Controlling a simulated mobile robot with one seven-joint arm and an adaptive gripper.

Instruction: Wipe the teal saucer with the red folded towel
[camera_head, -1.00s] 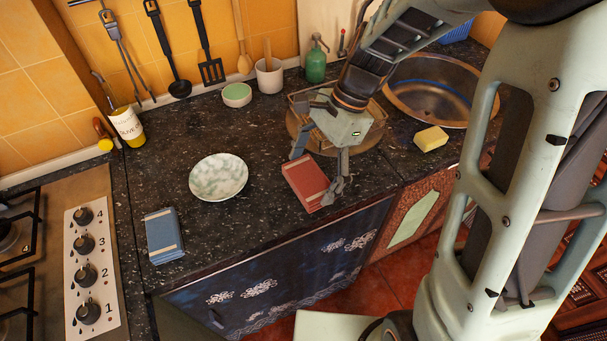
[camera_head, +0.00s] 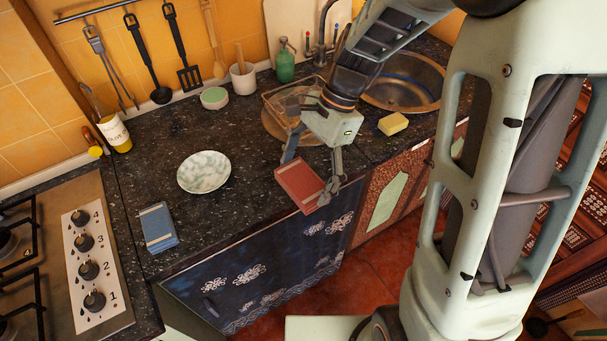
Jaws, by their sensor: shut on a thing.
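The red folded towel (camera_head: 298,186) is held between the fingers of my gripper (camera_head: 307,180), at the front part of the counter. Its lower corner overlaps the counter's front edge in the picture. It looks slightly raised, but the gap beneath is hard to tell. The saucer (camera_head: 204,172) lies flat on the dark counter, left of my gripper and apart from it. It looks pale, with mottled grey-green patches rather than plain teal. Nothing covers it.
A blue folded cloth (camera_head: 158,227) lies front left, near the stove (camera_head: 75,260). A small green bowl (camera_head: 214,98), a white cup (camera_head: 243,82) and a green bottle (camera_head: 285,66) stand behind. A rack (camera_head: 272,118) is behind my gripper. A yellow sponge (camera_head: 393,124) lies by the sink (camera_head: 405,82). Counter between saucer and towel is clear.

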